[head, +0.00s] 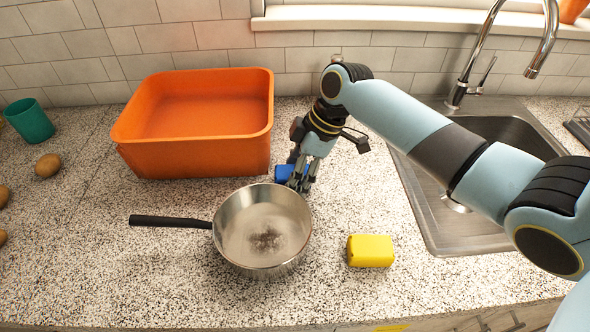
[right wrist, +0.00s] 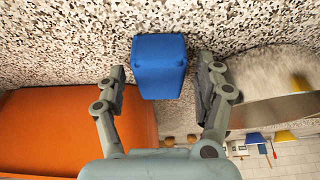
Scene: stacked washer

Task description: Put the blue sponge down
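The blue sponge (head: 284,172) is at the counter between the orange tub and the saucepan, partly hidden by my right gripper (head: 300,180). In the right wrist view the blue sponge (right wrist: 160,66) is between the two fingers of my right gripper (right wrist: 163,82). A narrow gap shows on each side of it, so the fingers are open around it and not closed on it. The sponge appears to rest on the counter. My left gripper is not in view.
A saucepan (head: 266,228) with its handle to the left is just in front of the gripper. A yellow sponge (head: 370,251) lies right of it. The orange tub (head: 195,158) stands behind left, the sink (head: 440,215) right. A green cup (head: 29,120) and potatoes are far left.

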